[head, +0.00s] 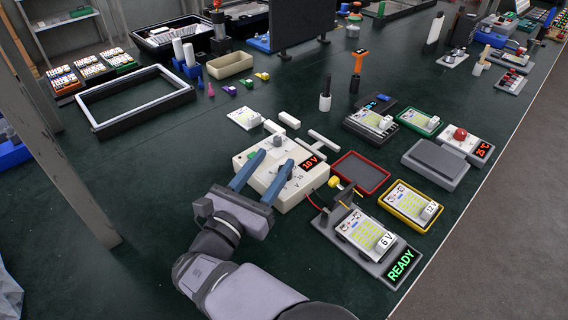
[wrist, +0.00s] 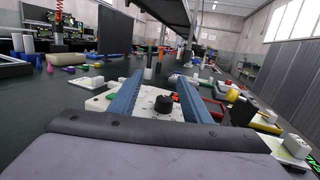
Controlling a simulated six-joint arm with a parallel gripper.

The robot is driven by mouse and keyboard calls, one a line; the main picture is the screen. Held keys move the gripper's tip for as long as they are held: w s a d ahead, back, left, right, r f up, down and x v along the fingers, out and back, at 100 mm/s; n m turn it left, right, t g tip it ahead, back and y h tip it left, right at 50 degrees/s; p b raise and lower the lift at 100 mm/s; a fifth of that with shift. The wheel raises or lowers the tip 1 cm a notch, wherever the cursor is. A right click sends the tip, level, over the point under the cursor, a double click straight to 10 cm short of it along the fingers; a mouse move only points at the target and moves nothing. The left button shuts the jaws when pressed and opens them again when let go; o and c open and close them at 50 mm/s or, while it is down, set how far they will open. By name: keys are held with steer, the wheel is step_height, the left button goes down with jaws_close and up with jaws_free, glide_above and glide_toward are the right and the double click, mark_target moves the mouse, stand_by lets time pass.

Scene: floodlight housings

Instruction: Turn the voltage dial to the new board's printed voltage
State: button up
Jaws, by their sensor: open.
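The white voltage box (head: 297,192) stands mid-table with a red display (head: 312,161) that seems to read 10 V. Its black dial (wrist: 164,103) shows clearly in the wrist view, between my two blue fingers; in the head view the fingers partly hide the box top. My gripper (head: 272,163) is open and empty over the box; I cannot tell whether a finger touches the dial. A board (head: 362,229) with a 6 V label lies in the grey test fixture (head: 337,236), whose green display (head: 401,265) reads READY. Another board (head: 408,203), labelled 12 V, lies in a yellow tray (head: 425,224).
An empty red-rimmed tray (head: 360,173) lies right of the box, beside a grey block (head: 436,162). A green button (head: 250,154) is on the box's left side. White T-shaped pieces (head: 318,143) lie behind it. The table left of my arm is clear.

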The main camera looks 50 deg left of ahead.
steer(key=shift+s+d+f+m+h+p, duration=0.15)
steer(key=shift+s+f+m+h+p, duration=0.2)
steer(key=shift+s+f+m+h, duration=0.55)
steer(key=shift+s+d+f+m+h+p, duration=0.15)
steer(key=shift+s+f+m+h+p, duration=0.25)
steer(key=shift+s+f+h, duration=0.9)
steer(key=shift+h, duration=0.3)
steer(key=shift+w+a+r, duration=0.1)
steer(key=shift+w+r, duration=0.1)
steer(key=shift+w, duration=1.85)
steer(key=shift+w+a+r, duration=0.1)
steer(key=shift+w+r, duration=0.05)
steer(key=shift+w, duration=1.85)
steer(key=c, duration=1)
